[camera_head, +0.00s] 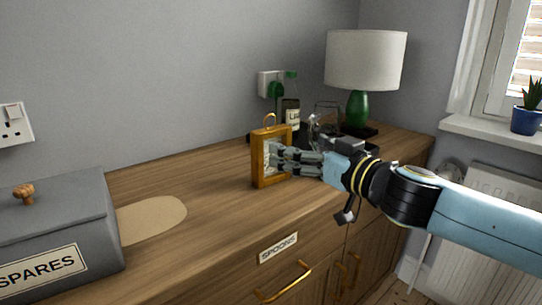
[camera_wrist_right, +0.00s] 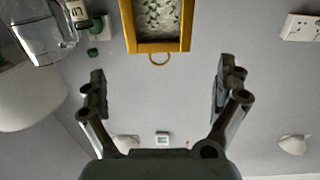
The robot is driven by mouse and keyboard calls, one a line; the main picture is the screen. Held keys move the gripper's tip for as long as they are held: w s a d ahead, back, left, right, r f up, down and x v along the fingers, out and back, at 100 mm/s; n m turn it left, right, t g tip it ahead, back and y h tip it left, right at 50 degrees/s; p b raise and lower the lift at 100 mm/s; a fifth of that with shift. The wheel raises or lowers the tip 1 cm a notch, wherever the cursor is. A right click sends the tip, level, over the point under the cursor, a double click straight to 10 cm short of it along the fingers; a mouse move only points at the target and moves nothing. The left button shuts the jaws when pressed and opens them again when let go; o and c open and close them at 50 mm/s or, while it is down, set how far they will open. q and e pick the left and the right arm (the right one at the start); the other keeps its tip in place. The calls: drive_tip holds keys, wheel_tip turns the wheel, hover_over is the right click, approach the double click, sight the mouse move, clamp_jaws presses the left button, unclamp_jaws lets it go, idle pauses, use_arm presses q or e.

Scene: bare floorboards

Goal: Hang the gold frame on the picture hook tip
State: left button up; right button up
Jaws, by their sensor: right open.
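The gold frame (camera_head: 259,162) stands upright on the wooden sideboard, with a ring (camera_head: 270,119) at its top. In the right wrist view, which looks upside down, the frame (camera_wrist_right: 158,15) is at the top centre with its patterned picture and the ring (camera_wrist_right: 159,59) below it. My right gripper (camera_head: 275,153) is open at the frame's right side in the head view, its fingers covering part of it. In the wrist view its fingers (camera_wrist_right: 160,85) are wide apart with nothing between them. No picture hook can be made out. My left gripper is out of view.
A grey SPARES box (camera_head: 60,230) and a tan oval mat (camera_head: 152,218) are at the left of the sideboard (camera_head: 215,210). A lamp (camera_head: 365,62), a bottle (camera_head: 291,112) and clear glassware stand behind and right of the frame. The sideboard is clear between mat and frame.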

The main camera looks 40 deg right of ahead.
sight(276, 133)
drive_tip(key=w+p, duration=0.2)
drive_tip(key=w, duration=0.2)
drive_tip(key=shift+w+r+p, duration=0.2)
drive_tip(key=shift+r+p, duration=0.05)
drive_tip(key=shift+p, duration=0.15)
drive_tip(key=shift+w+a+f, duration=0.1)
drive_tip(key=shift+w, duration=0.7)
drive_tip(key=w+b, duration=0.1)
drive_tip(key=w, duration=0.2)
drive_tip(key=shift+w+f+b, duration=0.2)
drive_tip(key=shift+w+b, duration=0.15)
drive_tip(key=shift+w, duration=0.05)
drive_tip(key=shift+w+r, duration=0.1)
drive_tip(key=shift+w, duration=0.25)
drive_tip(key=shift+r, duration=0.1)
drive_tip(key=shift+s, duration=0.1)
drive_tip(key=c, duration=1.4)
